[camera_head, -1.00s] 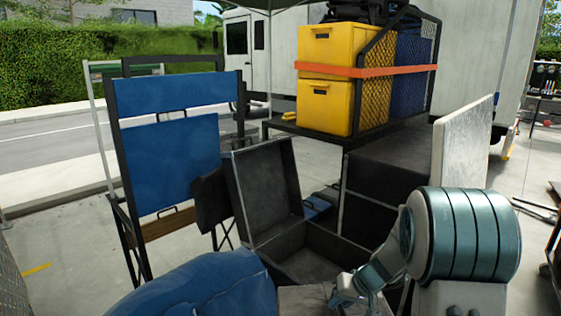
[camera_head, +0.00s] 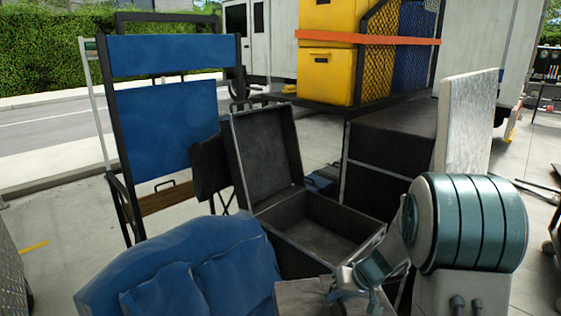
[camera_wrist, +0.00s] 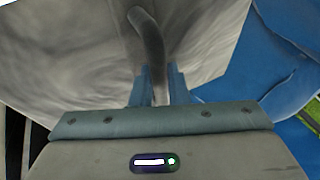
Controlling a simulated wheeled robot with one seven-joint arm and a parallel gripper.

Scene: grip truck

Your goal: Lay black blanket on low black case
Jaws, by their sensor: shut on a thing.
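My gripper (camera_wrist: 158,88) is shut on a dark curved strip (camera_wrist: 149,45) that lies against a pale grey, streaked surface (camera_wrist: 85,45). I cannot tell whether this strip is a handle or part of the black blanket. In the head view my gripper (camera_head: 350,285) is low, right of centre, beside a grey flat piece (camera_head: 303,298). An open black case (camera_head: 338,222) stands just behind it, lid (camera_head: 267,155) raised. A taller closed black case (camera_head: 400,130) is behind to the right. A dark cloth-like piece (camera_head: 209,167) hangs beside the chair; it may be the blanket.
A pale board (camera_head: 467,120) leans at the right. Yellow boxes (camera_head: 330,75) are strapped on a platform.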

